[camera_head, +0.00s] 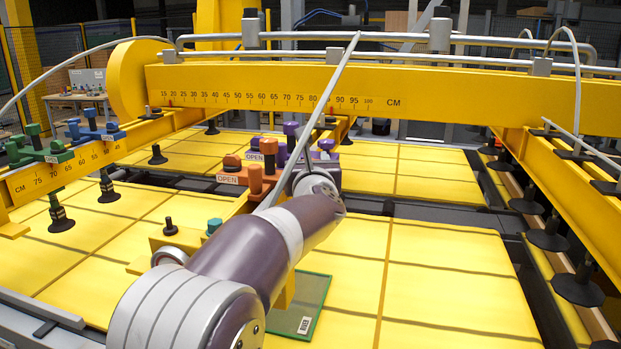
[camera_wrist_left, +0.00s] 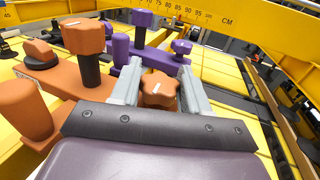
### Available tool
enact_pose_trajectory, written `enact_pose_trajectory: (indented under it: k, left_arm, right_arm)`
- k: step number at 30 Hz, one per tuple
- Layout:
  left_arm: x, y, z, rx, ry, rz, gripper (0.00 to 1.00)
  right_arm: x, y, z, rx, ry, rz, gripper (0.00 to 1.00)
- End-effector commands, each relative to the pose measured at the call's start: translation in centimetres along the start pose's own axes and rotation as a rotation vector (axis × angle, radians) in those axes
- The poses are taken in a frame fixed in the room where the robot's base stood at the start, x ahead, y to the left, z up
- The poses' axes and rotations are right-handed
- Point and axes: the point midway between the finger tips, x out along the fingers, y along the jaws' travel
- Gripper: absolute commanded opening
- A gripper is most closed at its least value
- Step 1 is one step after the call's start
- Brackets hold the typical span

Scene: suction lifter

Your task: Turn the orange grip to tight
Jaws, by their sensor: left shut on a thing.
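The orange grip (camera_wrist_left: 158,91) is a lobed knob with a short white mark on its top. In the left wrist view it sits between the two grey fingers of my left gripper (camera_wrist_left: 157,82), which are shut on it. In the head view my left arm comes up from the bottom, its wrist end by the orange and purple parts. The held grip is hidden or not clear there. Another orange knob (camera_wrist_left: 84,37) on a dark stem stands to the left, with an orange post (camera_wrist_left: 25,110) nearer. My right gripper is in neither view.
Purple knobs (camera_wrist_left: 141,18) stand just beyond the fingers. An "OPEN" label (camera_head: 228,180) is on the orange part. A yellow beam with a CM scale (camera_head: 450,92) crosses behind. Green (camera_head: 40,150) and blue (camera_head: 95,132) clamps sit at left. Yellow panels (camera_head: 450,270) lie below.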

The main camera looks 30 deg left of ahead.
Motion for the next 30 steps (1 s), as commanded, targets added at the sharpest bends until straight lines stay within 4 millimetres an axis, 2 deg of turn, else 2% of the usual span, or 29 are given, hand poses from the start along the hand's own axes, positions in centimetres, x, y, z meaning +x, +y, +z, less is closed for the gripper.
enact_pose_trajectory:
  k: [1,9,10,12,21,23,30]
  left_arm:
    - [0.0,0.0,-0.3,0.002,-0.001,-0.008,0.15]
    - [-0.1,0.0,0.1,0.004,0.002,-0.015,0.15]
    - [-0.1,0.0,0.1,0.003,0.002,-0.015,0.48]
    - [-0.1,0.0,0.1,0.003,0.002,-0.015,0.66]
    - [-0.4,-0.1,0.0,0.003,0.001,-0.015,0.66]
    - [-1.2,-0.1,-0.1,0.002,0.000,-0.016,0.66]
    - [-6.1,0.0,0.0,0.001,-0.001,-0.017,0.66]
  right_arm:
    - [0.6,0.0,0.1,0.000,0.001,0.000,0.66]
    - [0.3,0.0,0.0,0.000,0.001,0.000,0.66]
    - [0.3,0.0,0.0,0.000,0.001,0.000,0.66]
    - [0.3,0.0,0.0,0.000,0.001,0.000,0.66]
    - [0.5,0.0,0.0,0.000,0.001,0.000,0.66]
    - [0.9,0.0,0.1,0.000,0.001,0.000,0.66]
    - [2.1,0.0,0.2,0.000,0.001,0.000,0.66]
